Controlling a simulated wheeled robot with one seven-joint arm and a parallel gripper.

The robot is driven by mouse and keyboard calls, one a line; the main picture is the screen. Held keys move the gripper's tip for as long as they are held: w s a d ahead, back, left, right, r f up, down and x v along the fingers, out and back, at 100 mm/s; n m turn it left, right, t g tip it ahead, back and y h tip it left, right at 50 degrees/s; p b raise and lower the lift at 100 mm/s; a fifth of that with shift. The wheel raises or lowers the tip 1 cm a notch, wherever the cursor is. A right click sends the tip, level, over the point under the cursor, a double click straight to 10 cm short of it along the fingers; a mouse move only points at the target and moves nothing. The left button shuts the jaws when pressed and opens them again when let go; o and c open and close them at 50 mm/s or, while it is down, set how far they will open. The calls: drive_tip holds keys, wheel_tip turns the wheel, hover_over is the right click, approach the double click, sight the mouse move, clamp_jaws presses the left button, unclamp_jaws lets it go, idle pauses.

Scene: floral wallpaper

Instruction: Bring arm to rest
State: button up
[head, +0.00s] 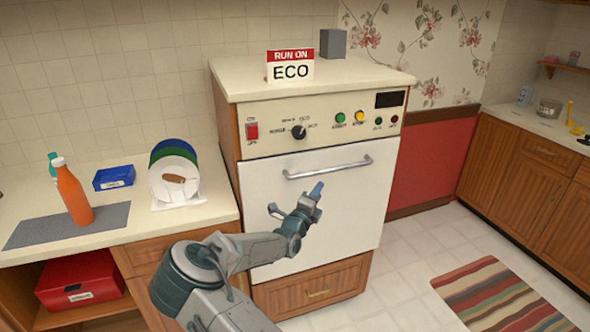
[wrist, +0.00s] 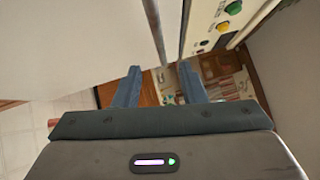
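My arm reaches from the bottom of the head view up to the front of a white appliance (head: 330,215). My gripper (head: 318,190) is in front of the appliance's door, a little below the door handle (head: 328,168) in the picture. In the wrist view the two blue fingers of my gripper (wrist: 160,84) stand apart with nothing held between them. I cannot tell whether the gripper touches the door. The door looks shut.
A control panel (head: 320,121) with a knob and coloured buttons sits above the door. A counter (head: 130,222) with an orange bottle (head: 74,194) and a plate rack (head: 180,204) is at left. Open floor and a striped rug (head: 500,295) lie at right.

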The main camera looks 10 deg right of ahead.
drive_tip(key=s+d+r+m+g+h, duration=0.25)
drive_tip(key=s+d+m+g, duration=0.5)
drive_tip(key=d+m, duration=0.4)
drive_tip(key=s+f+m+g+y, duration=0.1)
drive_tip(key=s+m+g+y, duration=0.35)
drive_tip(key=s+m, duration=0.9)
drive_tip(key=s+a+r+m+y, duration=0.4)
drive_tip(key=s+a+m, duration=0.4)
drive_tip(key=s, duration=0.3)
drive_tip(key=s+a+r+m+y, duration=0.4)
drive_tip(key=s+a+m, duration=0.4)
drive_tip(key=s+m, duration=0.3)
drive_tip(key=shift+s+a+m+y, duration=0.15)
drive_tip(key=shift+s+m+y, duration=0.25)
drive_tip(key=shift+y, duration=0.4)
